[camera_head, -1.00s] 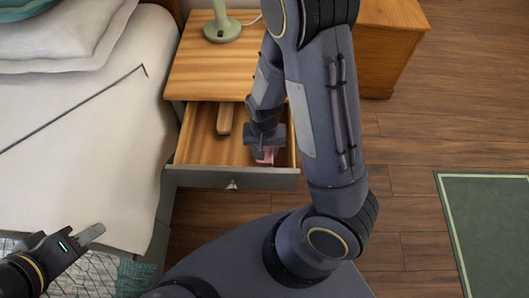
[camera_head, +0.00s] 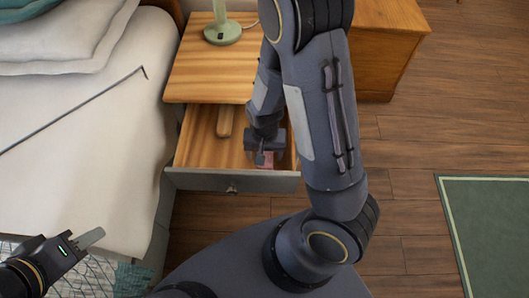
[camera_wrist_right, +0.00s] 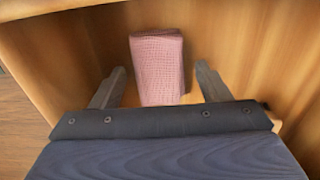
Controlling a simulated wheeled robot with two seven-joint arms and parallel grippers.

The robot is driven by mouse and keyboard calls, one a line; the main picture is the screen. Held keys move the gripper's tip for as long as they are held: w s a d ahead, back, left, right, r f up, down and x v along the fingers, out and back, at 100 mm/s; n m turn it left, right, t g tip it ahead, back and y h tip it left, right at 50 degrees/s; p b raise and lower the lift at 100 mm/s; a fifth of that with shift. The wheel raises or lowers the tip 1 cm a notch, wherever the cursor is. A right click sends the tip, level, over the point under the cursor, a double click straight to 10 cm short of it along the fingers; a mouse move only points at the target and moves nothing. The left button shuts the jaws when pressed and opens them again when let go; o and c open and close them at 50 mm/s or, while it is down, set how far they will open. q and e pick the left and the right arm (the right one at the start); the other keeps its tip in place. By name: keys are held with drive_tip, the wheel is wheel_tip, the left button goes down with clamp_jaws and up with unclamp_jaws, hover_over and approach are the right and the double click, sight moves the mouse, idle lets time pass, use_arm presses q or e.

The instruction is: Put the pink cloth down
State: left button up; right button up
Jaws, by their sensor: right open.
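The pink cloth (camera_wrist_right: 158,68) is a folded rectangle with a fine check. It lies inside the open wooden drawer (camera_head: 200,150), toward its right side. In the right wrist view it sits between the two spread fingers of my right gripper (camera_wrist_right: 160,88), with a gap on either side. In the head view my right gripper (camera_head: 265,157) is down in the drawer and hides most of the cloth (camera_head: 267,160). My left gripper (camera_head: 95,238) is at the lower left over the bed's edge; whether its fingers are apart does not show clearly.
A brown wooden block-like object (camera_head: 225,122) lies in the drawer left of my right gripper. A green lamp base (camera_head: 222,32) stands on the nightstand top (camera_head: 200,80). The bed (camera_head: 80,150), with a thin dark rod, is at left.

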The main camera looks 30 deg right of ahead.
wheel_tip(320, 180, up, 12)
drive_tip(key=p, duration=0.5)
drive_tip(key=s+r+n+t+y, duration=0.2)
drive_tip(key=s+r, duration=0.4)
drive_tip(key=r, duration=0.2)
drive_tip(key=s+a+r+n+t+y, duration=0.1)
drive_tip(key=s+r+n+t, duration=0.1)
drive_tip(key=s+r, duration=0.3)
wheel_tip(320, 180, up, 4)
drive_tip(key=shift+s+r+n+t+y, duration=0.2)
drive_tip(key=shift+s+n+t+y, duration=0.2)
drive_tip(key=shift+t, duration=0.4)
drive_tip(key=shift+r, duration=0.1)
